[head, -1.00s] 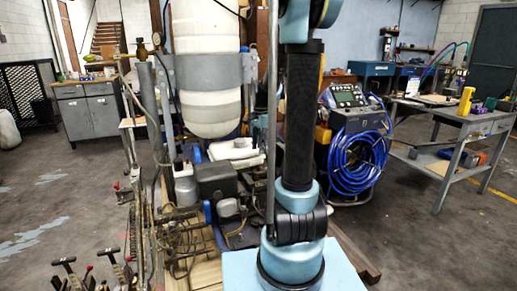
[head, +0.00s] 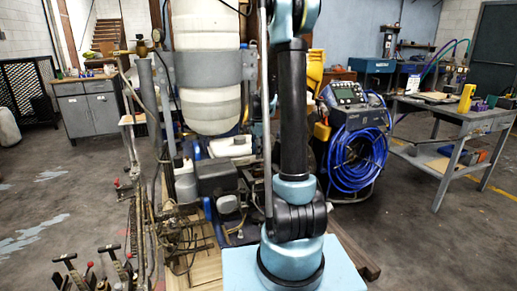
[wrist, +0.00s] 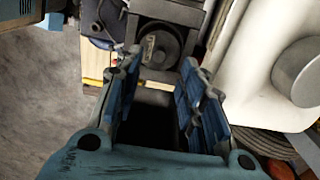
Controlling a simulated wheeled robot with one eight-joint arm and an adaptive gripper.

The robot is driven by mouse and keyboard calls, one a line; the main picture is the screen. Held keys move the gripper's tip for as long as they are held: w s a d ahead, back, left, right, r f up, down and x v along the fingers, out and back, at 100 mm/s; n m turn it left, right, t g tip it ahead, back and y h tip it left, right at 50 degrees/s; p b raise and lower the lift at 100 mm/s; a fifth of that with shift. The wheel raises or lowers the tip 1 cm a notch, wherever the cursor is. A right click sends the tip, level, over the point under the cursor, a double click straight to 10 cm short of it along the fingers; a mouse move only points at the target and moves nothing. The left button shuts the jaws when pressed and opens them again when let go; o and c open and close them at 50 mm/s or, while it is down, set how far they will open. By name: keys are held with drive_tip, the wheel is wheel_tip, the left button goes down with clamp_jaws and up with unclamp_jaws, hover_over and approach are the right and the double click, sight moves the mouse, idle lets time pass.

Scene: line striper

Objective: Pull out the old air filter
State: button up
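In the wrist view my gripper (wrist: 151,82) is open, with its two blue-padded fingers apart and nothing seen between them. Just beyond the fingertips is a dark grey engine part with a round face (wrist: 158,45) and a small label. I cannot tell whether this part is the air filter or its housing. In the head view a dark boxy engine unit (head: 217,178) sits low on the line striper, below the big white tank (head: 207,103). My arm stands in front, right of the engine, and my gripper does not show there.
In the wrist view a white container (wrist: 240,75) with a grey round cap (wrist: 300,74) stands close on the right. A machine with coiled blue hose (head: 357,160) stands right of my arm. A grey workbench (head: 455,115) is further right. Open floor lies on both sides.

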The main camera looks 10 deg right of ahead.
sight(258, 164)
drive_tip(key=shift+f, duration=3.05)
drive_tip(key=shift+r, duration=0.1)
clamp_jaws()
